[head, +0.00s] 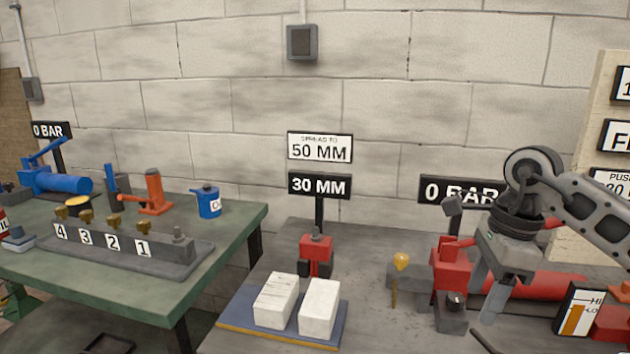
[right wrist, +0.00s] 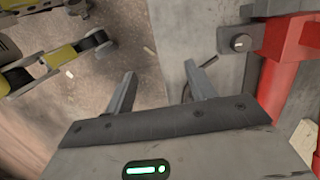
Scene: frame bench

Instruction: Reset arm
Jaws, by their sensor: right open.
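My right gripper (head: 497,290) hangs from its arm at the right of the head view, over the grey bench beside the red pump-like unit (head: 450,268). Its fingers point down. In the right wrist view the gripper (right wrist: 158,85) shows two fingers spread apart with nothing between them. Red parts (right wrist: 285,70) stand close to its right there. I cannot tell how far the fingers are above the bench. My left gripper is not in view.
The grey bench (head: 385,325) carries two white blocks (head: 275,300) on a blue tray (head: 230,322), a small red tool (head: 316,255), a red cylinder (head: 545,286) and a gauge card (head: 578,310). A green table (head: 140,298) stands left. A signboard (head: 590,120) rises at right.

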